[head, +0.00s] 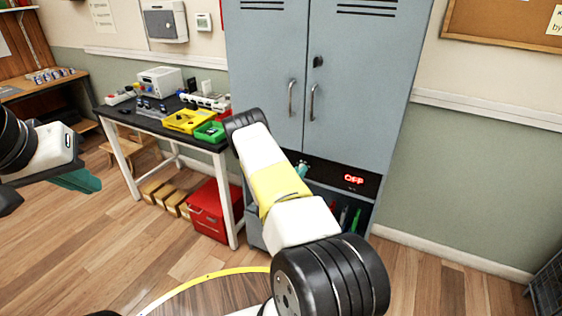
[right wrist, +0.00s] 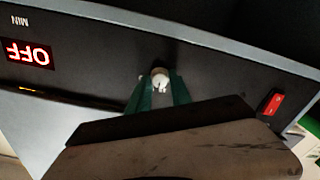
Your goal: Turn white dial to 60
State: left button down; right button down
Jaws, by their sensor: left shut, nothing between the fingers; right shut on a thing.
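The white dial (right wrist: 160,84) sits on a black control panel (right wrist: 110,52) in the right wrist view. My right gripper (right wrist: 159,92) has its green fingers shut on the dial, one on each side. In the head view only a bit of this gripper (head: 302,169) shows, and my arm hides the dial. The panel's red display (right wrist: 28,54) reads OFF, upside down in the right wrist view; it also reads OFF in the head view (head: 354,179). My left gripper (head: 80,181) is shut and empty, above the floor at far left.
A red rocker switch (right wrist: 271,103) is on the panel beside the dial. The panel is below a grey-blue cabinet (head: 350,110). A workbench (head: 140,117) with yellow and green bins stands to the left, with a red box (head: 207,212) under it.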

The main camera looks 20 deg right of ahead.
jog(key=shift+f+m, duration=0.1)
jog(key=shift+m, duration=6.9)
jog(key=shift+a, duration=0.1)
jog(key=c, duration=1.2)
grip_release()
jog(key=shift+o, duration=0.2)
jog(key=v, duration=0.7)
jog(key=shift+s+a, duration=0.2)
jog(key=shift+s, duration=0.1)
